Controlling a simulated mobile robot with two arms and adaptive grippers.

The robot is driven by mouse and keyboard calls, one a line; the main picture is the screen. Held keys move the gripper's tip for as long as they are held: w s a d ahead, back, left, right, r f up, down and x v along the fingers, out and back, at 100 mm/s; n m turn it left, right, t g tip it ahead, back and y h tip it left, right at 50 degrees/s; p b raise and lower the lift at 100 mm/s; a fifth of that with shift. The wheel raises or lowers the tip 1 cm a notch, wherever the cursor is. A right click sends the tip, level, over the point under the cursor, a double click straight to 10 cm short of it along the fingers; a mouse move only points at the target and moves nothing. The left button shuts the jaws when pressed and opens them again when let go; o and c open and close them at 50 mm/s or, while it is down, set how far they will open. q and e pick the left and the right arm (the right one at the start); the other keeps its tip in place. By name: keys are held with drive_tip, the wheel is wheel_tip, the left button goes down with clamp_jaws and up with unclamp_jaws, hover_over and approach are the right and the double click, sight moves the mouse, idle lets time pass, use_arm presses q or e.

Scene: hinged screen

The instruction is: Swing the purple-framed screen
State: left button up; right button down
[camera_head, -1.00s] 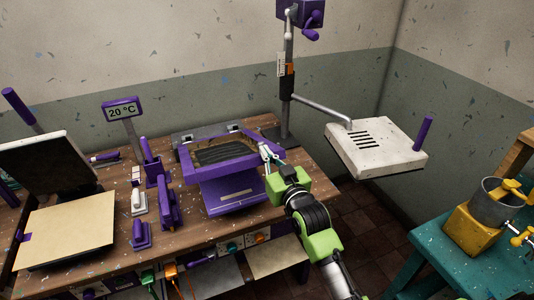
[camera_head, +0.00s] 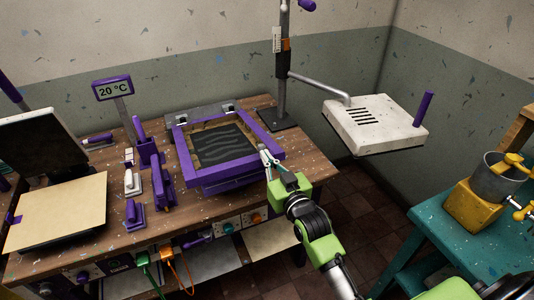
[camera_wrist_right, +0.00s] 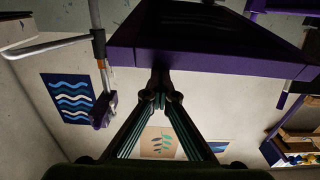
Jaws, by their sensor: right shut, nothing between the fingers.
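The purple-framed screen (camera_head: 222,174) sits over its purple press base on the wooden bench, with a dark wavy-patterned mesh inside the frame. It looks nearly flat, its front edge slightly above the base. My right gripper (camera_head: 267,158) is shut and empty, with its fingertips at the front right corner of the frame. In the right wrist view, the frame (camera_wrist_right: 205,55) spans the upper middle, and the closed fingertips (camera_wrist_right: 161,88) meet right at its edge; whether they touch cannot be told. My left gripper is not in view.
A white slotted panel (camera_head: 375,125) with a purple handle hangs on a swing arm from a post (camera_head: 284,70) at the right. Purple-handled tools (camera_head: 162,188) stand left of the screen. A teal table (camera_head: 450,235) with a yellow-based pot is at the right.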

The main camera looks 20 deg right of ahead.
drive_tip(key=shift+s+f+b, duration=0.2)
drive_tip(key=shift+f+b, duration=0.1)
drive_tip(key=shift+f, duration=0.6)
drive_tip(key=shift+s+f+b, duration=0.15)
drive_tip(key=shift+f+b, duration=0.1)
drive_tip(key=shift+f, duration=0.6)
drive_tip(key=c, duration=2.9)
unclamp_jaws()
drive_tip(key=shift+s+f+b, duration=0.15)
drive_tip(key=shift+f+b, duration=0.45)
drive_tip(key=shift+f, duration=0.35)
drive_tip(key=shift+s+f+b, duration=0.1)
drive_tip(key=shift+f+b, duration=0.5)
drive_tip(key=shift+f, duration=0.3)
drive_tip(key=o, duration=0.6)
drive_tip(key=shift+r, duration=0.15)
drive_tip(key=shift+o, duration=0.6)
drive_tip(key=shift+w+f, duration=0.2)
drive_tip(key=shift+w, duration=0.25)
drive_tip(key=s, duration=1.1)
drive_tip(key=shift+s+d, duration=0.15)
drive_tip(key=shift+s, duration=0.15)
